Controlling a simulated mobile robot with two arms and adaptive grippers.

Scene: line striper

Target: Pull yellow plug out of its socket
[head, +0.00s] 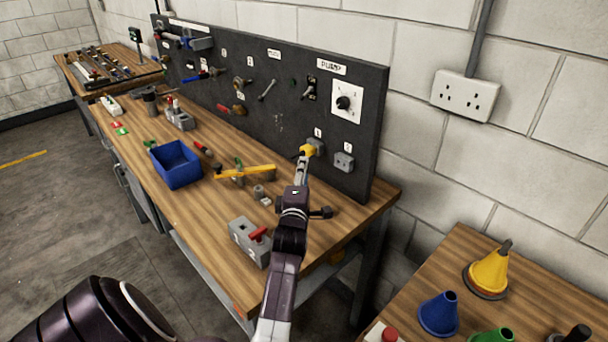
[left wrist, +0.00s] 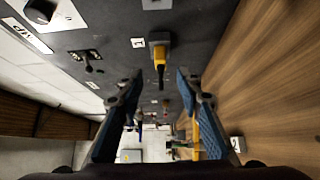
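The yellow plug (head: 306,150) sits in a grey socket (head: 317,145) low on the dark panel. In the left wrist view the yellow plug (left wrist: 160,63) projects from its grey socket (left wrist: 159,38), above and roughly centred between the fingers. My left gripper (head: 302,168) is just in front of the plug in the head view. In the left wrist view my left gripper (left wrist: 158,76) is open, with a wide gap and nothing held. I cannot tell exactly how far the fingertips reach along the plug. My right gripper is not in view.
A second grey socket (head: 344,161) is right of the plug. A blue bin (head: 176,164), a yellow-handled tool (head: 245,172) and a grey box with a red lever (head: 249,241) are on the bench. A side table (head: 420,290) with coloured funnels stands at the right.

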